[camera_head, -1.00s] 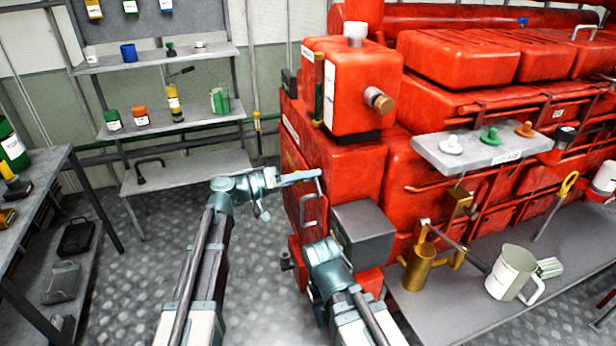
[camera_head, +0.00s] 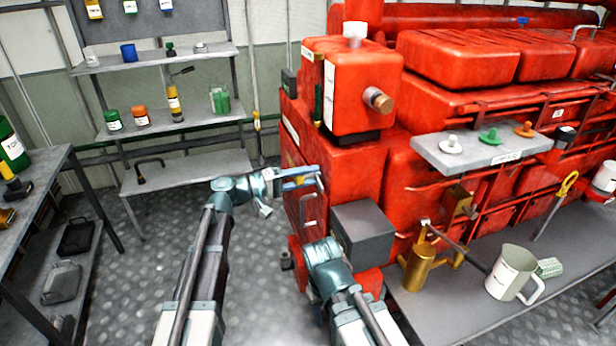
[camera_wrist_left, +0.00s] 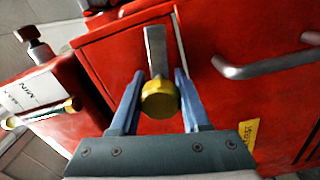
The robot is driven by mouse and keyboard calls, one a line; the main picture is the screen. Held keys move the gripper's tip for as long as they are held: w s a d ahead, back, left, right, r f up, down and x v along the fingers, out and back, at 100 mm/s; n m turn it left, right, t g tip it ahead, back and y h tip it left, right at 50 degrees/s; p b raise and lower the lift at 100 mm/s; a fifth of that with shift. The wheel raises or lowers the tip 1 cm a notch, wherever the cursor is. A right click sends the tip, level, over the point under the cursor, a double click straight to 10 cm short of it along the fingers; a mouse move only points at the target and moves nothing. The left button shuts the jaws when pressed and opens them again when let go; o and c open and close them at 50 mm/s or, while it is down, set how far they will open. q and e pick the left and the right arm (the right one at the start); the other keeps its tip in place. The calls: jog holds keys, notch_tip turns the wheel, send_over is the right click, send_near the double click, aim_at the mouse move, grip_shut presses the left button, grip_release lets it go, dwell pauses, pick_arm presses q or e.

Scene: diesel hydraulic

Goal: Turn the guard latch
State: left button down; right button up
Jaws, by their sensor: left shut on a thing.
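The guard latch is a flat grey bar with a round brass knob (camera_wrist_left: 160,100), on the red guard panel (camera_wrist_left: 110,60) in the left wrist view. My left gripper (camera_wrist_left: 160,74) is shut on the latch, with one blue finger on each side of the bar. The bar stands nearly upright in that view. In the head view my left gripper (camera_head: 308,177) reaches the left end face of the red engine, and the latch is mostly hidden by the fingers. My right arm is low at front centre; its gripper (camera_head: 316,300) is mostly hidden behind the wrist.
A grey bar handle (camera_wrist_left: 265,66) sits on the panel beside the latch. A bench (camera_head: 450,315) holds a brass can (camera_head: 418,268) and a jug (camera_head: 511,272).

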pick_arm(q)
jog(key=shift+n, duration=1.1)
jog(key=c, duration=0.7)
grip_release()
jog(key=shift+o, duration=0.2)
jog(key=v, duration=1.4)
jog(key=shift+d, duration=0.15)
